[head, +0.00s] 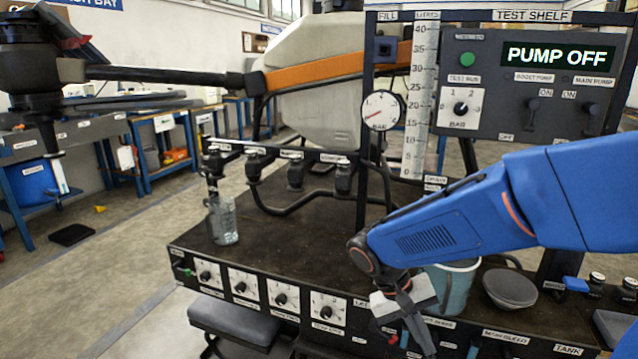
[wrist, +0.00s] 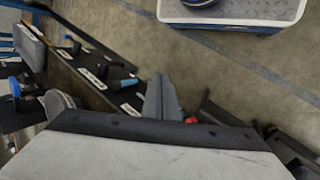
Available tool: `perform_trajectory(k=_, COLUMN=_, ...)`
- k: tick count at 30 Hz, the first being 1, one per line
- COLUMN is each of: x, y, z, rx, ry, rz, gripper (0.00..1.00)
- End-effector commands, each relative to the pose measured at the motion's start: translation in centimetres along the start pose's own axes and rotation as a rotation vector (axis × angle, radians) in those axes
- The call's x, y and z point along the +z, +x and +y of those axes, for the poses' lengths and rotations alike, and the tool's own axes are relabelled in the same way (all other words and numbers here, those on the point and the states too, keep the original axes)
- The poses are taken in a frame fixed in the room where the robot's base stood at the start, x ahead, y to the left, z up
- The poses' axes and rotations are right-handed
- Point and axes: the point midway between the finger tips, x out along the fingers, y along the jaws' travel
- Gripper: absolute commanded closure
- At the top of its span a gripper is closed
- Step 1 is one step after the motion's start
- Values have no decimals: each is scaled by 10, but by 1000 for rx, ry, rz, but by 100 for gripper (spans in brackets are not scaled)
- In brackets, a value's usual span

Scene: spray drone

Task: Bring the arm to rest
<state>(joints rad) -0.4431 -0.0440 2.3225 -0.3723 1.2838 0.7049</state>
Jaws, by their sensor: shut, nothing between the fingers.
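My blue arm reaches in from the right in the head view and bends down at the wrist. My gripper (head: 416,330) hangs over the front edge of the dark bench (head: 290,235), in front of a pale bucket (head: 455,285). Its fingers point down and are together, with nothing between them. In the wrist view my gripper (wrist: 163,95) shows as closed grey fingers above the floor beside the bench edge.
The panel (head: 535,85) reads PUMP OFF. A clear jar (head: 222,220) stands under the left nozzle. A grey bowl (head: 510,288) sits right of the bucket. Several knobs (head: 280,299) line the bench front. The wrist view shows a blue-edged platform (wrist: 235,12) on the floor.

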Motion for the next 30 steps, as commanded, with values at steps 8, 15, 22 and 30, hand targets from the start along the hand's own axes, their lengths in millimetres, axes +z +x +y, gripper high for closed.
perform_trajectory(k=8, x=29, y=-6, z=36, rx=-184, ry=1, rz=75, gripper=100)
perform_trajectory(k=15, x=54, y=-11, z=59, rx=-315, ry=1, rz=174, gripper=100)
perform_trajectory(k=22, x=77, y=-16, z=76, rx=-414, ry=7, rz=298, gripper=100)
perform_trajectory(k=30, x=103, y=-22, z=92, rx=-488, ry=19, rz=463, gripper=100)
